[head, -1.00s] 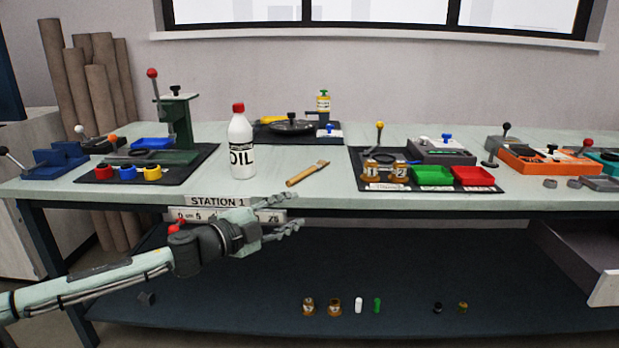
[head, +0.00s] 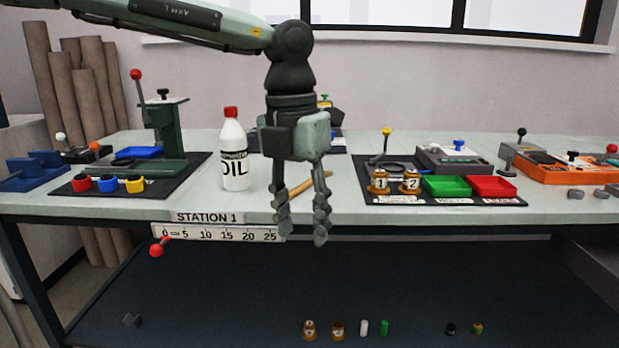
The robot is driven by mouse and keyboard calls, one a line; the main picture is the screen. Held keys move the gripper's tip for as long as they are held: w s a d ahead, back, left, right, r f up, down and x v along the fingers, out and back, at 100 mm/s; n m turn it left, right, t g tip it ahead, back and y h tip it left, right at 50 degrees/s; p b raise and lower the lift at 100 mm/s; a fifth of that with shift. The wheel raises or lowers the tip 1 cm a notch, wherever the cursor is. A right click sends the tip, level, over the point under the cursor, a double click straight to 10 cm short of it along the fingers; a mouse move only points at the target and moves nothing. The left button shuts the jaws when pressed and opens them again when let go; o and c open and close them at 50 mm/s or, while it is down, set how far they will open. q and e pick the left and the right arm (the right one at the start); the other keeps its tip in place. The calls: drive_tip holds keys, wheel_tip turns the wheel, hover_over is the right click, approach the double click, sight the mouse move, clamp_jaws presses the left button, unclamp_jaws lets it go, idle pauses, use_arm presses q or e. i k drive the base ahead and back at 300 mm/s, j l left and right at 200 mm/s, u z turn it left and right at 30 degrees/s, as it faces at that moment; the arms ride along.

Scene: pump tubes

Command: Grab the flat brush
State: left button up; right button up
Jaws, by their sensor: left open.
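The flat brush (head: 298,188) lies on the light green tabletop, right of the white oil bottle. Only part of its wooden handle shows between my gripper's fingers; its bristle end is hidden behind the gripper. My left gripper (head: 302,232) points straight down in front of the brush, its two fingers apart and empty. Its fingertips appear near the table's front edge. I cannot tell how far they are from the brush in depth. My right gripper is not in view.
The white oil bottle (head: 234,155) with a red cap stands close left of my gripper. On the right, a black mat (head: 425,199) bears two numbered brown jars, a green tray (head: 446,186) and a red tray (head: 492,187). A green press (head: 170,128) stands at left.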

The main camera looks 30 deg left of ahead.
sight(297, 191)
drive_tip(key=i+j, duration=0.9)
drive_tip(key=i, duration=0.1)
